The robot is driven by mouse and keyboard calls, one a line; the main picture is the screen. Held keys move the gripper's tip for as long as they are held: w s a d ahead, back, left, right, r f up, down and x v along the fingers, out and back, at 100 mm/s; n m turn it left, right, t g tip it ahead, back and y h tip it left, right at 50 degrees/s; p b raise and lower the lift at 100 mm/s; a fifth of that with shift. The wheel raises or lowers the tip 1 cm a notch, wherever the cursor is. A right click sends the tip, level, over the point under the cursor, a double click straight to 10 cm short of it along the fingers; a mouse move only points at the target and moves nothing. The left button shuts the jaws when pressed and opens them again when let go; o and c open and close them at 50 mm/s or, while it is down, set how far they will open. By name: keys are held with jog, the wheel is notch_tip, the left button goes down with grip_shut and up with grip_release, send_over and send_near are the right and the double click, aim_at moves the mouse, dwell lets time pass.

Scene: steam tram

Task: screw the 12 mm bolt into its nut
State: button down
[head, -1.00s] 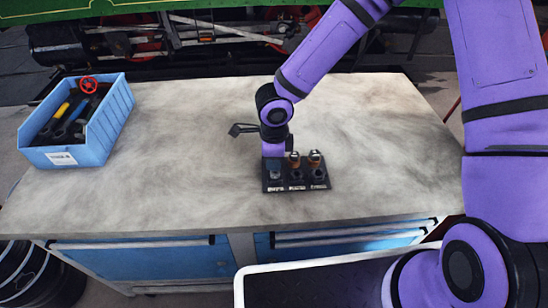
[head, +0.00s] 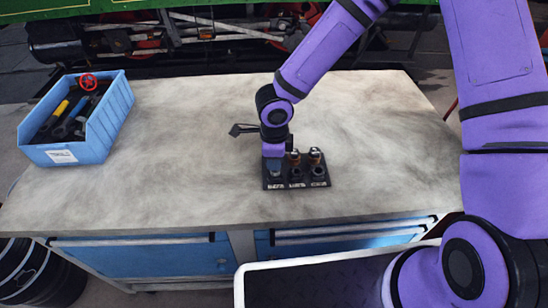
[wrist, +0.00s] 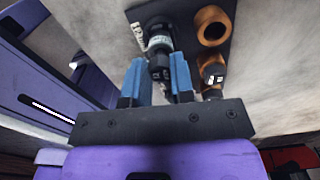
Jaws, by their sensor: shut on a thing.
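A small black board (head: 309,185) with labelled stations stands on the bench. My gripper (wrist: 160,82) is over the board's left station, pointing down. Its two blue fingers are shut on a dark bolt (wrist: 159,66), which stands between them. The bolt lines up with a silver-grey nut (wrist: 157,40) on the board, and it also shows at the left station in the head view (head: 275,173). How deep its thread sits in the nut is hidden. The label text is too small to read, so I cannot confirm the size.
Beside it on the board are a copper-coloured ring (wrist: 213,27) and a dark piece with a copper-coloured base (wrist: 212,71). A blue bin (head: 80,148) of tools stands at the bench's left. The bench top (head: 170,160) between bin and board is clear.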

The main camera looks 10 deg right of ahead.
jog(key=shift+f, duration=0.45)
dwell(1.1)
jog(key=c, duration=1.6)
grip_release()
grip_shut()
jog(key=m, duration=0.5)
jog(key=shift+w+m, duration=0.1)
jog(key=shift+m, duration=0.3)
jog(key=m, duration=0.6)
jog(key=shift+w+d, duration=0.1)
jog(key=shift+m, duration=0.3)
